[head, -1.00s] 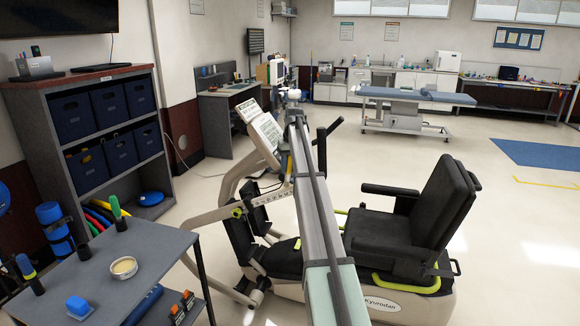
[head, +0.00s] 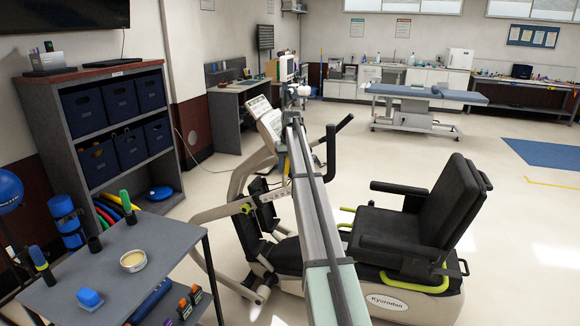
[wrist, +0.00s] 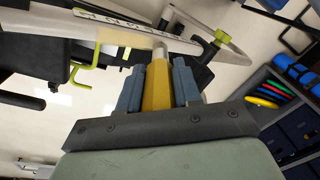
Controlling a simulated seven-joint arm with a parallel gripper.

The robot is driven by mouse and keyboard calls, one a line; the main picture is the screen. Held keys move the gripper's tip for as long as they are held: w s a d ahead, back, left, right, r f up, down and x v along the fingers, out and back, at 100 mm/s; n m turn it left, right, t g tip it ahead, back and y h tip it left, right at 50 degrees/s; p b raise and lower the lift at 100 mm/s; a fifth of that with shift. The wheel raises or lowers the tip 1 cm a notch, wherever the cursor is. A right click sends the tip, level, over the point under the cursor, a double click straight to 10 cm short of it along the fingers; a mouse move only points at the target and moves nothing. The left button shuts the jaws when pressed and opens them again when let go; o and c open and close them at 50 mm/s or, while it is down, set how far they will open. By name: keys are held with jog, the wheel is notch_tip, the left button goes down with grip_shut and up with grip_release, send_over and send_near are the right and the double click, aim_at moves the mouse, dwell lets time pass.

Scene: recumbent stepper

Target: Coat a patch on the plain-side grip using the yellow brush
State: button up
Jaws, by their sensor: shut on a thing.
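In the wrist view, my gripper (wrist: 157,78) is shut on the yellow brush (wrist: 157,90). Its blue-grey fingers press on both sides of the handle, and a pale metal part shows past them. The bristles cannot be made out clearly. I cannot tell which is the plain-side grip.
A grey cart (head: 165,240) at lower left holds a round tin of cream stuff (head: 133,261), a blue block (head: 89,298), a green-handled brush (head: 125,200) and a blue-handled brush (head: 40,260). The stepper's black seat (head: 455,205) stands right of my arm. Floor farther right is clear.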

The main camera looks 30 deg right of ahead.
dwell(0.4)
jog(key=shift+s+d+r, duration=0.65)
jog(key=shift+s+d, duration=0.25)
jog(key=shift+s, duration=0.05)
jog(key=shift+s+d, duration=0.1)
jog(key=shift+s+d+r, duration=0.7)
jog(key=shift+s+d, duration=0.15)
jog(key=shift+s+d+r, duration=0.7)
jog(key=shift+s+d, duration=0.2)
jog(key=shift+s, duration=0.05)
jog(key=shift+w+a+f, duration=0.7)
jog(key=shift+w+a, duration=0.25)
jog(key=shift+w, duration=0.05)
jog(key=shift+w+a+f, duration=0.75)
jog(key=shift+w+a, duration=0.2)
